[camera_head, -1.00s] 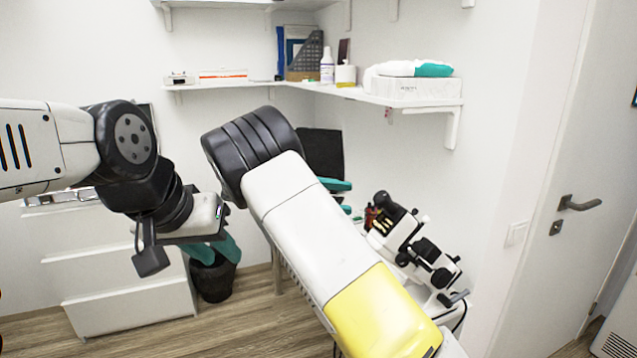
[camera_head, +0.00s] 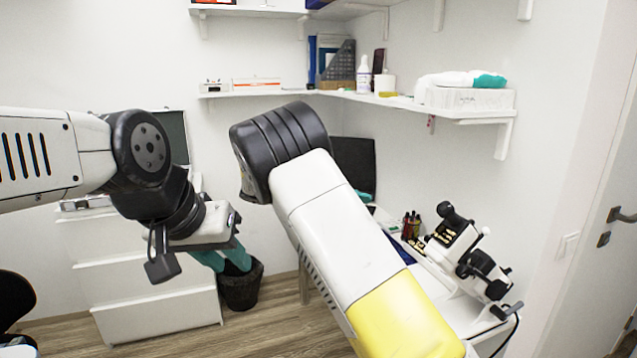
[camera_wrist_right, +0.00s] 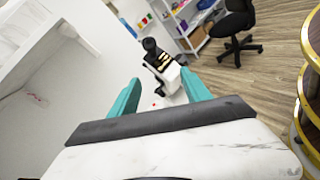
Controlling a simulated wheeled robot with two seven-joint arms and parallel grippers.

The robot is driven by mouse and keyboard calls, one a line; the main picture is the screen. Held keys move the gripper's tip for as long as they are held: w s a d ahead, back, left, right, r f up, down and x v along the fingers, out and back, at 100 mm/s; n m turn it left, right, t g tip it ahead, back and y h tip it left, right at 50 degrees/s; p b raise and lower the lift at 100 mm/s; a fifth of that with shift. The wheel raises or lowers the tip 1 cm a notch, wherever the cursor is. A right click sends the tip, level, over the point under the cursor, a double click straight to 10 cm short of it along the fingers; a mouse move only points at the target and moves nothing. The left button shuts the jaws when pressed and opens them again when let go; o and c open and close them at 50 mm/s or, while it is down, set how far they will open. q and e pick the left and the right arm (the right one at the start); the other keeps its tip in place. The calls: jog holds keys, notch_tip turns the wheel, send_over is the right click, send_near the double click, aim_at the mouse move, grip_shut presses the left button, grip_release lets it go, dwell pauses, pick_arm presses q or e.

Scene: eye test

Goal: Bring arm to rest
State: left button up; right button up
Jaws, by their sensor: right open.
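My left arm comes in from the left in the head view. Its gripper (camera_head: 222,257) points down and right, with two teal fingers that look apart and nothing visible between them. My right arm's white and yellow links cross the middle of the head view. They hide most of the right gripper; a bit of teal finger (camera_head: 365,197) shows behind the arm. In the right wrist view the right gripper (camera_wrist_right: 160,92) is open, its two teal fingers well apart and empty. A white and black microscope-like device (camera_wrist_right: 158,62) stands beyond the fingertips.
The device also shows on a white table (camera_head: 438,275) right of my right arm. A white drawer unit (camera_head: 150,285) and a dark bin (camera_head: 240,290) stand near the left gripper. Wall shelves (camera_head: 440,107) hang behind. A tiered, gold-edged stand (camera_wrist_right: 308,105) is at the wrist view's right edge.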

jog(key=s+d+f+m+y, duration=0.2)
jog(key=s+d+m+y, duration=0.2)
jog(key=s+d+y, duration=0.55)
jog(key=s+a+r+m+t+y, duration=0.2)
jog(key=s+m+t+y, duration=0.1)
jog(key=s, duration=0.4)
jog(key=s+a+r+m+t+y, duration=0.2)
jog(key=s+r+m+t+y, duration=0.1)
jog(key=s, duration=0.4)
jog(key=shift+s+a+m+t+y, duration=0.35)
jog(key=shift+m+t+y, duration=0.25)
jog(key=shift+t+y, duration=0.5)
jog(key=shift+d, duration=0.1)
